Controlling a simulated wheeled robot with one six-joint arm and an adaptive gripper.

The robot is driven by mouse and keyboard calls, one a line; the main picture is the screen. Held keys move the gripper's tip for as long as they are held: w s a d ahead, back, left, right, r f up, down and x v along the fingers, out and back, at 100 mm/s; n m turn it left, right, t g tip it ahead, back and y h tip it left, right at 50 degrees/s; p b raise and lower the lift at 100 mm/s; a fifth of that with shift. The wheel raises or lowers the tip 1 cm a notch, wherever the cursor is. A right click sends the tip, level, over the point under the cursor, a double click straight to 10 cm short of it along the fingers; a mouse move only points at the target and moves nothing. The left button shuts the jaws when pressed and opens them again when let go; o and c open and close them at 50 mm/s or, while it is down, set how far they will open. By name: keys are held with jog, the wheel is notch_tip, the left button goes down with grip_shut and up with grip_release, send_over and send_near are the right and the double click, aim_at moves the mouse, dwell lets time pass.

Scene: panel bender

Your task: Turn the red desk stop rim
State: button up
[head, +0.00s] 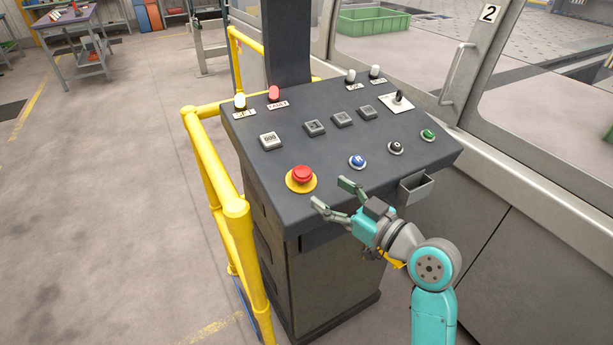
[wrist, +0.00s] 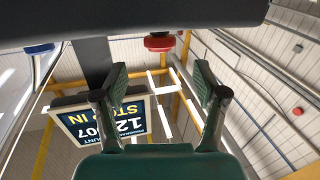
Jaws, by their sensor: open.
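The red desk stop (head: 302,174) is a mushroom knob on a yellow round base at the front left of the sloped dark console (head: 290,225). In the wrist view the red knob (wrist: 159,42) shows side-on, near the top centre, beyond and between my fingertips. My gripper (head: 332,194) is open and empty, just in front of the console's front edge, to the lower right of the stop. Its fingers are apart from the knob. In the wrist view both fingers (wrist: 161,82) are spread wide.
A blue button (head: 357,161), a black button (head: 395,148) and a green button (head: 428,134) lie right of the stop. A small grey box (head: 416,188) juts from the console's front. A yellow rail (head: 236,220) stands close on the left. Open floor lies farther left.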

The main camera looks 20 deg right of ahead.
aim_at(308, 178)
jog(key=x, duration=0.7)
jog(key=shift+w+a, duration=0.2)
jog(key=shift+w, duration=0.15)
jog(key=c, duration=1.2)
